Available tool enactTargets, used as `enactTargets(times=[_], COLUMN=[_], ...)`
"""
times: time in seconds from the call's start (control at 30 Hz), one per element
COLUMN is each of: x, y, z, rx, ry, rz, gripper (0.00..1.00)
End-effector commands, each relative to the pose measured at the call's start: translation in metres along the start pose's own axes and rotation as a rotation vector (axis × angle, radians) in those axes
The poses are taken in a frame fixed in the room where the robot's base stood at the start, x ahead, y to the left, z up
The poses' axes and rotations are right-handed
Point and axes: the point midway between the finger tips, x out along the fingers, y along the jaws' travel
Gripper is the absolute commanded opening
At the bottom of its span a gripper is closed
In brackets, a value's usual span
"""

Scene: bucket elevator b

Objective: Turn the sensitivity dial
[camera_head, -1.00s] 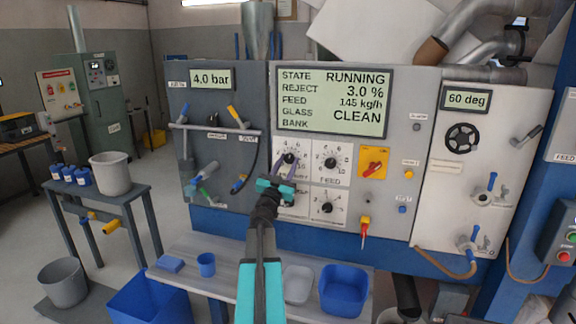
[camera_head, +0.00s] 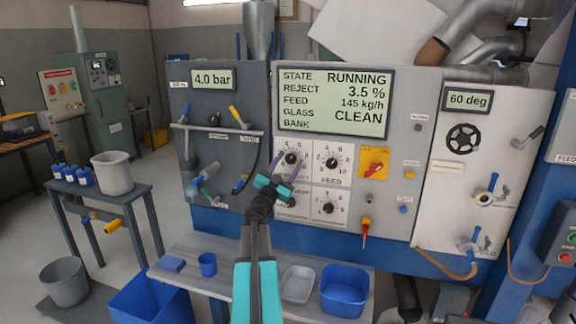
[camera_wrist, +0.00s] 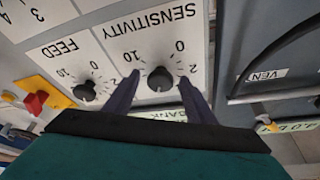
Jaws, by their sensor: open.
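The sensitivity dial (camera_head: 291,158) is a round black knob on a white plate at the upper left of the dial group. In the wrist view the knob (camera_wrist: 160,79) is in the middle, upside down under the word SENSITIVITY. My gripper (camera_head: 281,172) is open and empty, just below and left of the dial in the head view. In the wrist view its two dark fingers stand apart, one on each side of the knob, with gaps visible. I cannot tell how far the tips are from the panel. The display (camera_head: 334,102) reads REJECT 3.5 %.
The feed dial (camera_head: 331,163) is close on the right, with another dial (camera_head: 328,208) below it. A red switch on a yellow plate (camera_head: 374,163) is farther right. A grey bench (camera_head: 225,272) with blue containers stands below the panel.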

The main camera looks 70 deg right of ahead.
Motion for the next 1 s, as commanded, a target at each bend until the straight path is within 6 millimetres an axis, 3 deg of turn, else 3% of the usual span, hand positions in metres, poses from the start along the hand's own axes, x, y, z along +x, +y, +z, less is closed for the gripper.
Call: enactTargets(times=[0.37,1.0], x=[-0.011,-0.082], y=[0.000,0.003], z=[0.001,0.001], rx=[0.000,0.000], ry=[-0.001,-0.001], rz=[-0.001,0.000], gripper=[0.50,0.50])
